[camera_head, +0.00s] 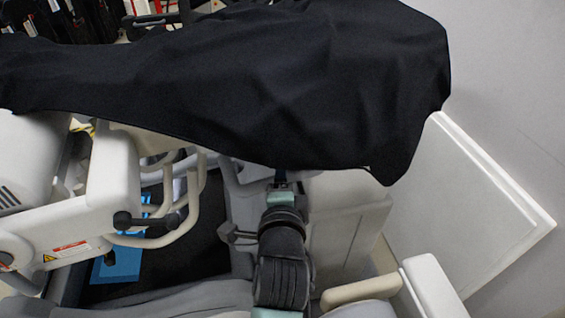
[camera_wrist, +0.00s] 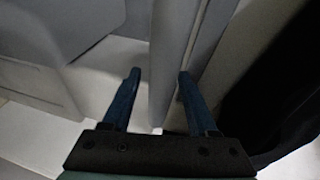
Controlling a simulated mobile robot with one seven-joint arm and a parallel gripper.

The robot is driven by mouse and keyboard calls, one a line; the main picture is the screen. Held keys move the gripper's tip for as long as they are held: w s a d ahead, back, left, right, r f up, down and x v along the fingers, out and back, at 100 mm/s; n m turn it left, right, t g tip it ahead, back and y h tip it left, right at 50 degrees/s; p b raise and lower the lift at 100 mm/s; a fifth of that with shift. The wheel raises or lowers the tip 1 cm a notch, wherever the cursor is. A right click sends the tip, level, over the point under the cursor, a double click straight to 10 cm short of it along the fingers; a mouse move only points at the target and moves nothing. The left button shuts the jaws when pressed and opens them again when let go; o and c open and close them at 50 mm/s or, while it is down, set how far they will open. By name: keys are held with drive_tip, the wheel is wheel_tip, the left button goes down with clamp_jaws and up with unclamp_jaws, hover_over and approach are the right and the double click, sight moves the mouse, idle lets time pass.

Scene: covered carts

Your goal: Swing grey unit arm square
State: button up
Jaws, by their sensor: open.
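A grey unit (camera_head: 345,215) stands partly under a black cover (camera_head: 300,80); I cannot tell for sure which of its parts is the arm. My gripper (camera_head: 281,180) is at the cover's lower edge, beside the unit, and its tips are hidden there. In the wrist view my gripper (camera_wrist: 160,74) is open, with two dark blue fingers apart. A long grey bar or panel edge (camera_wrist: 172,50) runs between the fingers, nearer the right one. I cannot tell whether either finger touches it. The black cover also shows at the right of the wrist view (camera_wrist: 265,90).
A pale machine (camera_head: 70,225) with curved white handles (camera_head: 190,205) and a black knob stands at the left. A blue object (camera_head: 118,262) lies below it. A white panel (camera_head: 460,210) leans at the right by the wall. The draped cover limits room above my gripper.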

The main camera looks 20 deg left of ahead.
drive_tip(key=shift+w+a+f, duration=0.1)
drive_tip(key=shift+w+a, duration=0.15)
drive_tip(key=shift+w, duration=0.3)
drive_tip(key=shift+c, duration=0.2)
clamp_jaws()
idle(1.0)
